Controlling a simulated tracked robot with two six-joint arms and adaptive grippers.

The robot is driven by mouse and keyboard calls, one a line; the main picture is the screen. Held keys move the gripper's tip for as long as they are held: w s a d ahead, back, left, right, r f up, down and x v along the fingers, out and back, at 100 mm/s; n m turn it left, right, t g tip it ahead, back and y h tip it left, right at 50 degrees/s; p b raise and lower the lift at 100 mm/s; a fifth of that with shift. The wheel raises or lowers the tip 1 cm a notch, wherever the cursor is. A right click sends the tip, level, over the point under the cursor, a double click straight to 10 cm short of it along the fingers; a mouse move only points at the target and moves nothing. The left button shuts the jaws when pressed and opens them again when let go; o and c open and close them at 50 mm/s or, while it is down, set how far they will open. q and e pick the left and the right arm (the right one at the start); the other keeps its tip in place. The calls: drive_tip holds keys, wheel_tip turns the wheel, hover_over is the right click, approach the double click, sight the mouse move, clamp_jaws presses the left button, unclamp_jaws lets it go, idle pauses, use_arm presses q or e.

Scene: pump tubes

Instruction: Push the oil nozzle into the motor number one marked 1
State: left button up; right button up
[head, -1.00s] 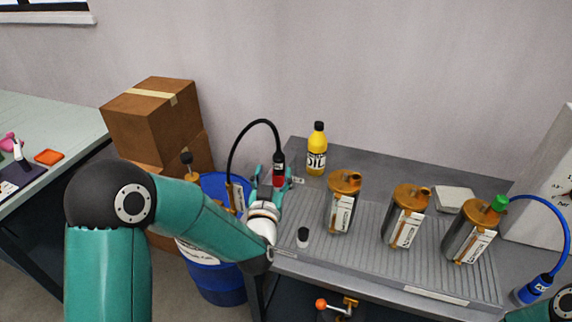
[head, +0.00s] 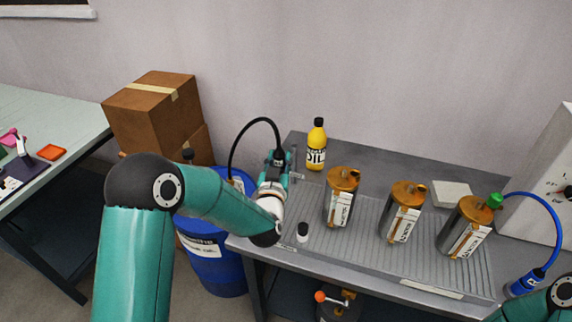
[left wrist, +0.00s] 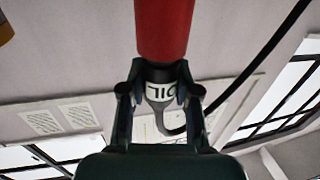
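My left gripper (left wrist: 160,98) is closed on the collar, a finger on each side. In the head view my left gripper (head: 277,168) is left of the motors and apart from them, with the black hose (head: 238,137) arching over it. The nozzle's red part is hidden there. Three motors with orange tops stand in a row: left (head: 341,205), middle (head: 400,220) and right (head: 462,232). Their numbers are too small to read. My right gripper is out of view.
A yellow oil bottle (head: 316,148) stands behind the motors. A small white-and-black cap (head: 302,232) is near the front edge. A green nozzle (head: 494,201) on a blue hose (head: 551,215) sits at the right motor. A blue barrel (head: 213,268) stands left of the bench.

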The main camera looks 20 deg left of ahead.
use_arm(q)
clamp_jaws()
drive_tip(key=shift+r, duration=0.1)
